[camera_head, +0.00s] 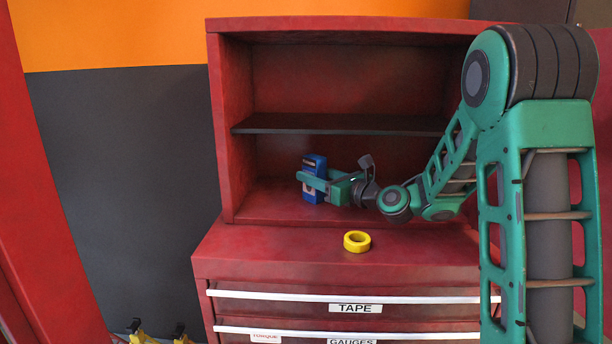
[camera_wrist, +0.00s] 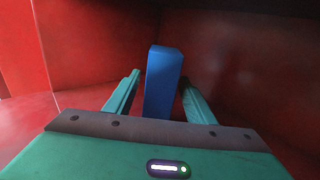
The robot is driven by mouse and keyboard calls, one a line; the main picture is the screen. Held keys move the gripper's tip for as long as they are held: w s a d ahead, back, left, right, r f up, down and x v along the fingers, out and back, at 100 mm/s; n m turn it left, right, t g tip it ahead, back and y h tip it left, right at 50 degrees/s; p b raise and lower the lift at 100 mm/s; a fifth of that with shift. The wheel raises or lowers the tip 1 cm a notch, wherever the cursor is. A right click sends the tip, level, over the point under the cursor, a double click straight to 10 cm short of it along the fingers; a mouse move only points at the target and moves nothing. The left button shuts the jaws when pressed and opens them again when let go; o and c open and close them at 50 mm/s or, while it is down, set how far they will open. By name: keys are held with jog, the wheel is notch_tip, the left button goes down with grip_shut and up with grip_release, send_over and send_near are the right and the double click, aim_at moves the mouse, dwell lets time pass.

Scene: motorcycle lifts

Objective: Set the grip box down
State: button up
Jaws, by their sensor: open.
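The grip box is a small upright blue box (camera_head: 314,178) on the lower floor of the red cabinet, toward its left side. In the wrist view the blue box (camera_wrist: 163,82) stands upright between the two green fingers. My gripper (camera_head: 314,181) reaches in from the right with a finger in front of the box. In the wrist view my gripper (camera_wrist: 158,92) is open, with a gap showing between each finger and the box. The box's base is partly hidden by my gripper in the wrist view.
A dark shelf (camera_head: 340,124) spans the cabinet above my gripper. A yellow tape roll (camera_head: 357,241) lies on the red drawer unit's top (camera_head: 270,245) in front. The top left of the roll is clear.

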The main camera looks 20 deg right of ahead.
aim_at(322, 177)
jog(key=v, duration=0.7)
jog(key=shift+s+d, duration=0.15)
jog(key=shift+s, duration=0.15)
jog(key=shift+s, duration=0.1)
